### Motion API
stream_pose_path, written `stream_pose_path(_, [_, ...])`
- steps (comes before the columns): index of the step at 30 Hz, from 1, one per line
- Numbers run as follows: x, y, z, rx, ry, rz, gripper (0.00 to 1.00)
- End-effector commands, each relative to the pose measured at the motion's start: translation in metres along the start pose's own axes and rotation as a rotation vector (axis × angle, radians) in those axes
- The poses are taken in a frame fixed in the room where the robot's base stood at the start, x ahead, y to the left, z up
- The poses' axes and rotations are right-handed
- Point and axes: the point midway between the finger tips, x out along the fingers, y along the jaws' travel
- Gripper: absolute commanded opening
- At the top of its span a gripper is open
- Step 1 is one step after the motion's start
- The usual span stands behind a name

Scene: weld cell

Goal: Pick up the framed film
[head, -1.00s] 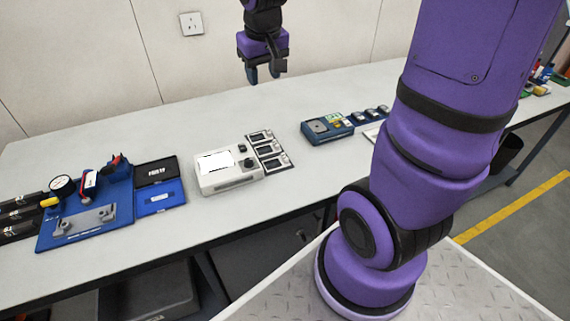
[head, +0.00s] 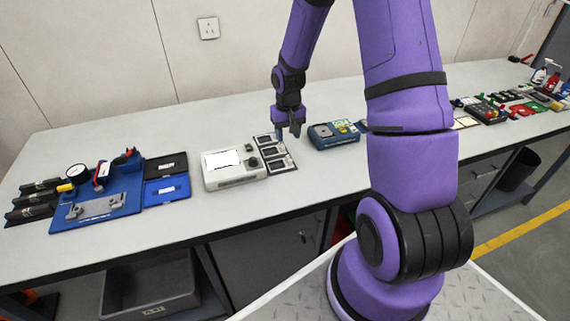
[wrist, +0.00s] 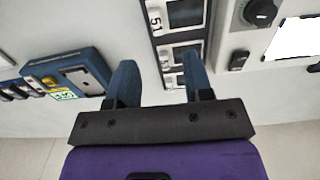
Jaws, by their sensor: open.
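Several small dark framed films (head: 273,152) lie in a row on a dark strip beside a white boxy device (head: 236,174) on the bench. In the wrist view a framed film (wrist: 183,55) shows a pale frame with a dark window, and the number 51 shows on the strip. My gripper (head: 289,133) is low over the far end of the row, fingers pointing down.
A blue device (head: 333,135) stands just right of the row, also close to my left finger in the wrist view (wrist: 70,76). A blue fixture (head: 98,205) and dark and blue cases (head: 166,190) sit left. Bench (head: 215,130) behind the devices is clear.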

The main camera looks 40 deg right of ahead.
Motion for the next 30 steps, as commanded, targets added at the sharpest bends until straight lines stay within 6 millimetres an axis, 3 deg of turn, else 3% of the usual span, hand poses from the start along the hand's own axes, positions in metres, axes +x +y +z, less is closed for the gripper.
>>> stream_pose_path(6, [0.032,0.000,0.001,0.000,-0.003,0.000,0.47])
stream_pose_path(14, [0.047,0.001,0.001,-0.001,-0.001,0.001,0.47])
stream_pose_path(24, [0.089,0.005,0.000,-0.001,-0.002,0.000,0.47])
stream_pose_path(30, [0.096,0.005,0.000,-0.001,0.000,0.001,0.47])
